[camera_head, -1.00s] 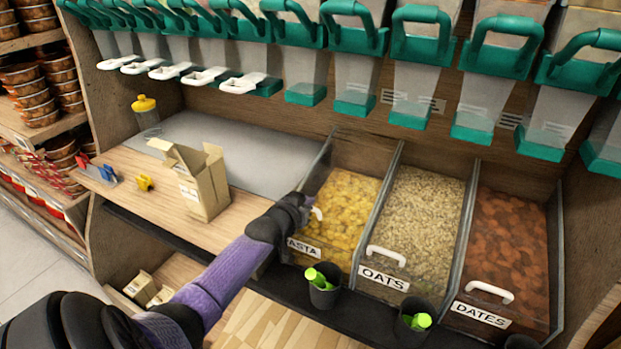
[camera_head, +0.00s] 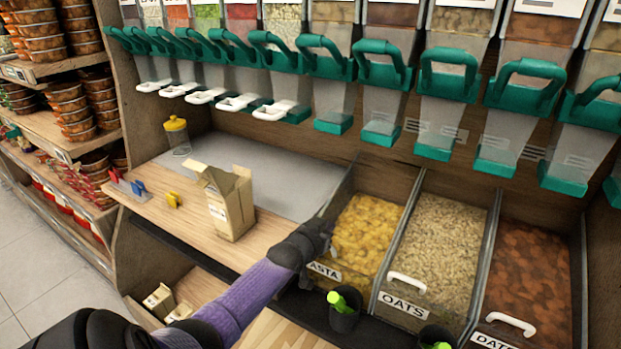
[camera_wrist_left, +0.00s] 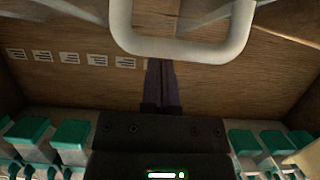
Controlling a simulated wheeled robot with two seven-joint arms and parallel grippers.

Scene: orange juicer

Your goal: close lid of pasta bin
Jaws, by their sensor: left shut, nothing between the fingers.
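The pasta bin (camera_head: 366,237) holds yellow pasta and is the leftmost of three bins in the head view. Its label (camera_head: 325,271) is partly hidden by my left arm. My left gripper (camera_head: 326,236) is at the bin's front left corner. In the left wrist view its dark fingers (camera_wrist_left: 161,75) are together and empty, and their tips are by a pale handle (camera_wrist_left: 190,48). I cannot tell whether they touch it. The bin's clear lid is hard to make out, so its angle is unclear. My right gripper is not in view.
The oats bin (camera_head: 434,246) and dates bin (camera_head: 532,270) stand to the right. Teal-handled dispensers (camera_head: 383,80) hang above. A cardboard box (camera_head: 229,203) and yellow-capped jar (camera_head: 177,136) stand on the counter at left.

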